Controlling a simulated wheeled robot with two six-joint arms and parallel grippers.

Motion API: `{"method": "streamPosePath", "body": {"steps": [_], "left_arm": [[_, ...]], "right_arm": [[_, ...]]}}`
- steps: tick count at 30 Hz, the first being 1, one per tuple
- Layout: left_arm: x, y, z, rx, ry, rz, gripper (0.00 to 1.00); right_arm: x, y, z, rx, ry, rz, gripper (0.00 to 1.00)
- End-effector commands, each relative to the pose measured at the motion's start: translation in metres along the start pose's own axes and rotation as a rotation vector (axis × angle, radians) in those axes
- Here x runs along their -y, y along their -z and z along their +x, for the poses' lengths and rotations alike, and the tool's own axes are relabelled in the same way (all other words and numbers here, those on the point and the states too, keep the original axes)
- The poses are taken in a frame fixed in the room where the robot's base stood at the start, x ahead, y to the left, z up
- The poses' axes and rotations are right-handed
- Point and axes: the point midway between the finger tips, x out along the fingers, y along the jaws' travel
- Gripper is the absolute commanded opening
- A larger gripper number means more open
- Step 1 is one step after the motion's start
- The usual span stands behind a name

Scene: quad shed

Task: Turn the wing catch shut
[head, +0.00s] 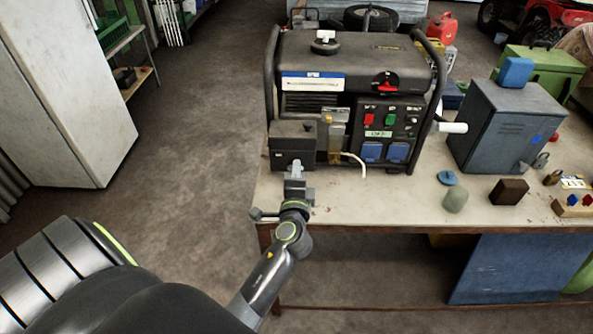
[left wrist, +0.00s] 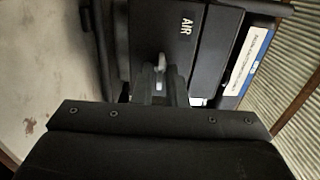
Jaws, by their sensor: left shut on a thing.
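The wing catch (left wrist: 161,62) is a small pale metal tab on the front of a dark box marked AIR. In the left wrist view it stands up between my fingertips, its long side along the line of the fingers. The AIR box (head: 292,146) is on the lower left of the black generator. My left gripper (head: 296,174) reaches the box's front from below and is shut on the wing catch; it also shows in the left wrist view (left wrist: 161,88). My right gripper is not in view.
The generator (head: 355,62) stands on a pale workbench (head: 400,208). To the right are a blue-grey metal box (head: 500,130), a dark block (head: 509,191) and a greenish lump (head: 455,200). A pale hose (head: 357,163) hangs right of the AIR box. Floor left of the bench is clear.

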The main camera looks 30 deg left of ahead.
Motion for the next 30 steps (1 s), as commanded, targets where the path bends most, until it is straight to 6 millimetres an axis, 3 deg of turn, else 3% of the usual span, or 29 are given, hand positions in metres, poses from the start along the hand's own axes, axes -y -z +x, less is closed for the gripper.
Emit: {"method": "streamPosePath", "body": {"steps": [14, 15, 19, 30], "left_arm": [[0.0006, 0.0001, 0.0003, 0.0, 0.002, 0.013, 0.0], [0.0006, 0.0001, 0.0003, 0.0, 0.002, 0.012, 0.16], [0.0005, 0.0001, 0.0003, 0.0, 0.002, 0.012, 0.32], [0.0001, -0.0001, 0.0009, -0.001, 0.001, 0.012, 0.32]], "right_arm": [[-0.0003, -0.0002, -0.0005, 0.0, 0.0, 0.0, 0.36], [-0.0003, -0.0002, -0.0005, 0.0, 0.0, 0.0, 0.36], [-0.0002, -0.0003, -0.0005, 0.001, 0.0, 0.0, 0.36], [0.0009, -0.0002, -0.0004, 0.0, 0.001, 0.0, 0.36]]}}
